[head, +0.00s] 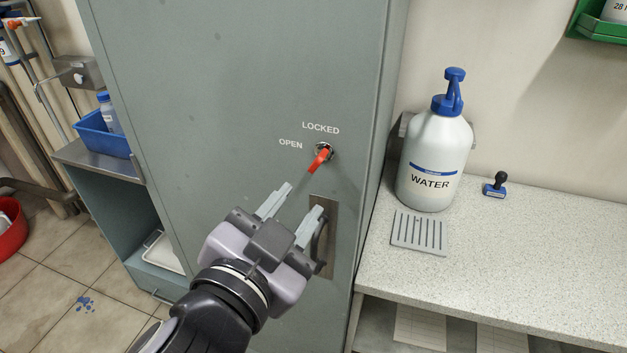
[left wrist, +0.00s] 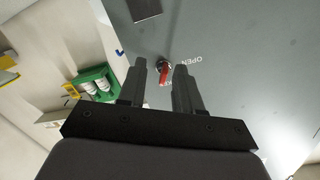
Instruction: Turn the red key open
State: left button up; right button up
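The red key (head: 319,160) sits in a round lock on the grey-green cabinet door, below the word LOCKED and right of the word OPEN. Its red grip slants down and left in the head view. My left gripper (head: 302,199) is open and empty, below the key and a little apart from it. In the left wrist view the red key (left wrist: 164,74) shows between the tips of my two left fingers (left wrist: 160,66), seemingly beyond them. My right gripper is in neither view.
A metal door handle (head: 323,238) lies just below the key, close to my left gripper. To the right, a counter (head: 530,240) bears a water bottle (head: 434,160), a grey grate (head: 419,232) and a stamp (head: 495,186). Left of the cabinet stands a blue bin (head: 100,136).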

aim_at(313, 168)
pick_arm(q)
jog(key=r+t+b, duration=0.1)
jog(key=r+b, duration=0.1)
jog(key=b, duration=0.1)
jog(key=shift+d+r, duration=0.1)
jog(key=shift+d, duration=0.1)
jog(key=w, duration=0.2)
jog(key=w+d, duration=0.1)
jog(key=shift+w+d+r+m, duration=0.1)
jog(key=shift+r+m, duration=0.2)
jog(key=shift+x, duration=0.85)
grip_shut()
